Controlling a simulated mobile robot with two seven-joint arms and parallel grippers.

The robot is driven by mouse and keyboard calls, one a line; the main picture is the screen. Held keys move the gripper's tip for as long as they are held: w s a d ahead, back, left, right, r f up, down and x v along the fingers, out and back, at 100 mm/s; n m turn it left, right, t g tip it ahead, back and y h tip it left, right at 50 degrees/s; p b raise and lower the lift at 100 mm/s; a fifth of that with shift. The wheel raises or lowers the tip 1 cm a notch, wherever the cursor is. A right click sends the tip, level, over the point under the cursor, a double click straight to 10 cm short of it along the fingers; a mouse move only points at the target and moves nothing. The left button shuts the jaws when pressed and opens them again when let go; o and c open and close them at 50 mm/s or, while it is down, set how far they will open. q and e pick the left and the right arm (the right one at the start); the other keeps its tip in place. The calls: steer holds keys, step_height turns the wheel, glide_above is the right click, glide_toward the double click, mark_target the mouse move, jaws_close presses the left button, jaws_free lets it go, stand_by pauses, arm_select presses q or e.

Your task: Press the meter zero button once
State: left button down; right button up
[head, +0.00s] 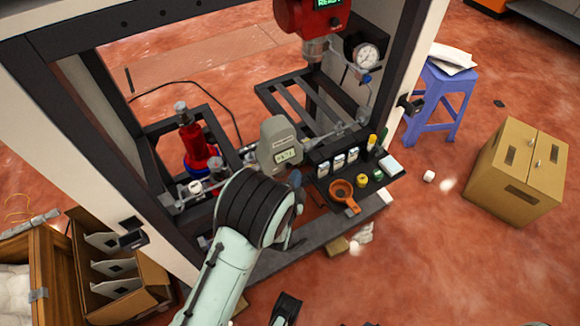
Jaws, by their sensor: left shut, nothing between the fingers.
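The meter (279,143) is a grey, upright unit with a small lit display, standing at the front of the frame near the middle of the head view. Its zero button is too small to make out. My left arm rises from the bottom, and its ringed dark joint covers the area just below and left of the meter. My left gripper (289,241), dark and mostly hidden by the wrist, is shut and empty. It shows below the meter, and I see no contact between them.
A black tray (385,180) with bottles and an orange holder (344,193) lies right of the meter. A red cylinder (192,145) stands on the left. A red unit (310,16) and a gauge (367,56) are above. A blue stool (439,98) and cardboard box (515,170) stand right.

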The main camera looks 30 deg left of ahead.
arm_select(q)
steer(key=shift+a, duration=0.1)
steer(key=shift+w+a, duration=0.25)
steer(key=shift+w+a, duration=0.2)
steer(key=shift+a, duration=0.25)
stand_by(1.0)
steer(key=shift+d, duration=0.15)
steer(key=shift+s+d, duration=0.45)
steer(key=shift+d, duration=0.2)
steer(key=shift+s+d+p, duration=0.25)
steer(key=shift+s+d, duration=0.2)
steer(key=shift+d, duration=0.25)
steer(key=shift+s+d+p, duration=0.2)
steer(key=shift+s+d, duration=0.2)
steer(key=shift+d, duration=0.35)
steer(key=shift+s+d+p, duration=0.25)
steer(key=shift+s+d, duration=0.2)
steer(key=shift+d, duration=0.25)
steer(key=shift+f, duration=0.1)
